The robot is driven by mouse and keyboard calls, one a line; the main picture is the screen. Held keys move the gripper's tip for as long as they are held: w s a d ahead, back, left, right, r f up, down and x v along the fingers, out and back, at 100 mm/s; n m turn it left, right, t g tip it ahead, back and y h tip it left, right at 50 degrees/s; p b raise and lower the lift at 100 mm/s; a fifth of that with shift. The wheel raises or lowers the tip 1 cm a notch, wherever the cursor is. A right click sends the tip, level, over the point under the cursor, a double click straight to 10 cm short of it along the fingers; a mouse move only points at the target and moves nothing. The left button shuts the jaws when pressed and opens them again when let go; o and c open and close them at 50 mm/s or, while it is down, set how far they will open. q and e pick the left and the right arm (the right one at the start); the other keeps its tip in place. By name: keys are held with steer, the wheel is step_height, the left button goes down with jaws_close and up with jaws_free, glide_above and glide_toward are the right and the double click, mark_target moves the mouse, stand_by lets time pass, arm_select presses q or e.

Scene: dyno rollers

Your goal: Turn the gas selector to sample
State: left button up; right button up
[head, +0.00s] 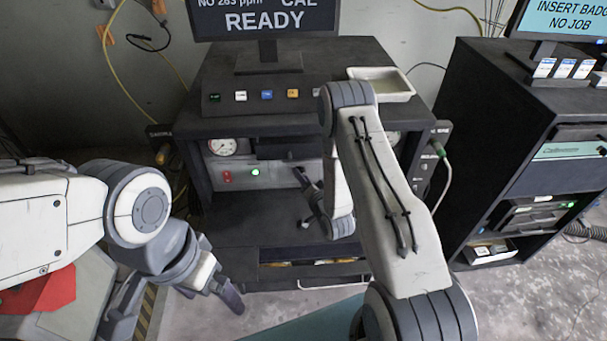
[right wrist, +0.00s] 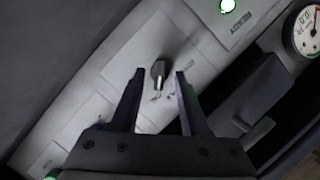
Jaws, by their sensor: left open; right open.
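In the right wrist view a small dark knob, which looks like the gas selector (right wrist: 158,71), stands on a light grey panel (right wrist: 120,62). Small marks lie beside it, too small to read. My right gripper (right wrist: 158,78) is open, with one fingertip on each side of the knob in the picture. I cannot tell whether the fingers touch it. In the head view my right gripper (head: 306,198) is inside the cabinet's front bay, and the selector is hidden or too small to make out. My left gripper (head: 222,292) is open and empty, low in front of the cabinet.
The black cabinet (head: 225,88) carries a monitor reading READY (head: 265,20), several buttons and a white tray (head: 388,92). A gauge (head: 222,147) and a lit green lamp (head: 255,172) sit on its panel. Another dark cabinet (head: 480,130) stands right.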

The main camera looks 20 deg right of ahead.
steer(key=shift+w+f, duration=0.1)
steer(key=shift+w, duration=0.15)
